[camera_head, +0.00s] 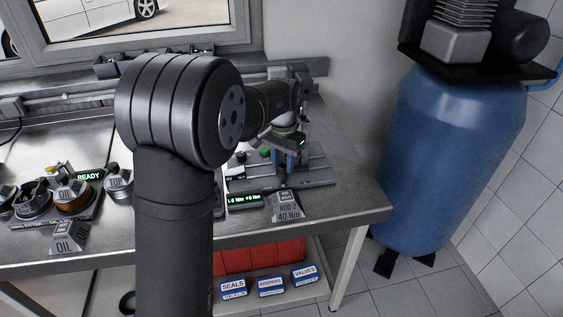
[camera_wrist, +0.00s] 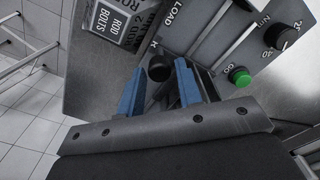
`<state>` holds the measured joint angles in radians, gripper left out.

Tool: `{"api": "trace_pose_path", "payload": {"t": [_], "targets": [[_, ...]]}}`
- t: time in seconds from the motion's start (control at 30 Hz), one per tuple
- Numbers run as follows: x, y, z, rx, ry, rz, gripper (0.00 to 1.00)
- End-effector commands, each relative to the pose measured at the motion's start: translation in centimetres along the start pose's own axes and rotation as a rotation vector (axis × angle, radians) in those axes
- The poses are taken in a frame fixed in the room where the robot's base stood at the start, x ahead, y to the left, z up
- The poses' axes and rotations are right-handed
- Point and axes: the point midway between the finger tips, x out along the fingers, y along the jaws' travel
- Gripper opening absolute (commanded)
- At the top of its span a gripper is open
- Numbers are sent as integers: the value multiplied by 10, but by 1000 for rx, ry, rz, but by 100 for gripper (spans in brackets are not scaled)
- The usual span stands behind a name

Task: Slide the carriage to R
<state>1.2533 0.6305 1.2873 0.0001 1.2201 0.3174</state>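The rod-bolt fixture (camera_head: 315,178) stands at the right end of the bench. A round black knob (camera_wrist: 159,68), which looks like the carriage's handle, sits between the tips of my gripper's blue fingers (camera_wrist: 160,72). The fingers stand apart, with the knob at their tips; I cannot tell whether they touch it. In the head view my gripper (camera_head: 288,160) points down over the fixture, and the arm hides most of the carriage. The R mark cannot be read clearly.
A green GO button (camera_wrist: 240,77) and a black dial (camera_wrist: 281,36) lie right of the fingers in the wrist view. A "ROD BOLTS" sign (camera_wrist: 115,22) is at upper left. A small display (camera_head: 245,200) and a sign (camera_head: 287,207) stand along the fixture's front.

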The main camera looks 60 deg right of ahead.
Motion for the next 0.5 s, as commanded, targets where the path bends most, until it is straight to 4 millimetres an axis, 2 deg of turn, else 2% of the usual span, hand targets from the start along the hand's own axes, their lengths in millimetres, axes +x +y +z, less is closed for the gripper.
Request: {"api": "trace_pose_path", "payload": {"t": [0.33, 0.5], "targets": [[0, 0, 1, 0, -2, 1, 45], [-15, 0, 0, 0, 0, 0, 45]]}}
